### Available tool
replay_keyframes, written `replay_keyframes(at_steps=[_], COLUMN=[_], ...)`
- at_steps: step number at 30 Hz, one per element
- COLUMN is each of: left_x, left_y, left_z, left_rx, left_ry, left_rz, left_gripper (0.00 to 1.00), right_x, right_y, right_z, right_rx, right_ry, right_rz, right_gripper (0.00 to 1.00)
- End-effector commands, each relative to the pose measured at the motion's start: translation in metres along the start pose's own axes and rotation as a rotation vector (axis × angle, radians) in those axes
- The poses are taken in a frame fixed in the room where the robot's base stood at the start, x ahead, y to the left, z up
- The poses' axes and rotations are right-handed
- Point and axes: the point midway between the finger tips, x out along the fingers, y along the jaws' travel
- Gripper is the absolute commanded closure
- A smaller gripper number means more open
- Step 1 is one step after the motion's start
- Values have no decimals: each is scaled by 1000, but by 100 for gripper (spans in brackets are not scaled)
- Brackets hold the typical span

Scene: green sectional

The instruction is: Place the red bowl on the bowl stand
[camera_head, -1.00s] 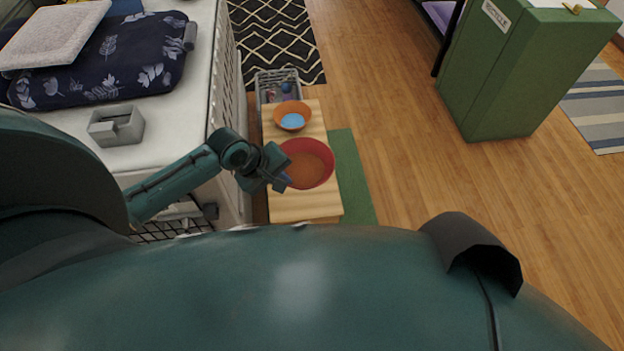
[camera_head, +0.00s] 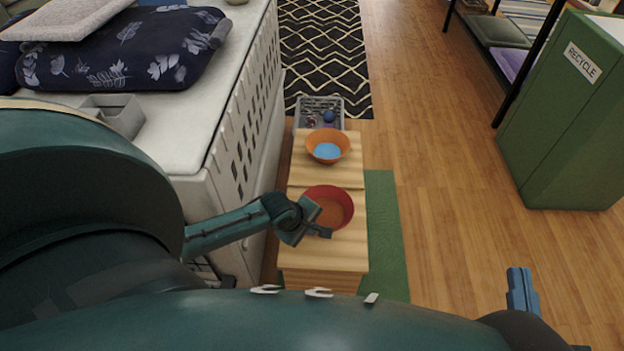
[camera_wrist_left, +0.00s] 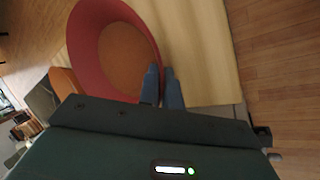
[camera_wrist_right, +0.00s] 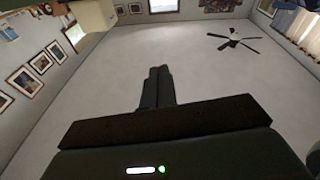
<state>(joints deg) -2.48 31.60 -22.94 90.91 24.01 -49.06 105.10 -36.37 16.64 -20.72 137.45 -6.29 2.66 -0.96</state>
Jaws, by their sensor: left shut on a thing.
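The red bowl (camera_head: 340,194) is over the near part of a low wooden bench (camera_head: 318,252). My left gripper (camera_head: 320,232) is at the bowl's near-left rim and shut on it. In the left wrist view the two fingers (camera_wrist_left: 162,85) pinch the wall of the red bowl (camera_wrist_left: 84,50). I cannot tell whether the bowl touches the bench. A grey slotted holder (camera_head: 122,112) on the white counter may be the bowl stand; I cannot be sure. My right gripper (camera_head: 520,288) is raised at the lower right, its fingers (camera_wrist_right: 158,85) together and empty, facing the ceiling.
An orange bowl (camera_head: 328,136) with a blue inside bottom sits behind the red bowl. A grey crate (camera_head: 301,116) with small things stands beyond. The white counter (camera_head: 195,140) borders the left, with dark cushions (camera_head: 120,60). A green recycle bin (camera_head: 560,130) stands right; wooden floor between is clear.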

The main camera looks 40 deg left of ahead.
Motion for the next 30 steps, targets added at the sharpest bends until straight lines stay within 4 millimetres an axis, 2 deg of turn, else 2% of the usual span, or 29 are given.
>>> replay_keyframes(at_steps=[1,6,18,19,26,30], left_x=[11,35,38,38,38,38], left_y=[-6,-18,-20,-20,-20,-20], left_z=[-1,-3,-2,-2,-2,-2], left_rx=[0,2,0,1,1,1], left_ry=[1,1,0,1,1,1], left_rz=[-2,0,0,-1,-1,-1], left_gripper=[100,100,100,93,74,72], right_x=[0,1,2,2,2,2], right_y=[-1,-4,-4,-4,-4,-4], right_z=[4,5,-1,-1,0,0], right_rx=[10,52,64,64,64,64], right_ry=[9,32,38,38,37,37], right_rz=[-2,-11,-14,-14,-14,-14], right_gripper=[100,100,100,100,100,100])
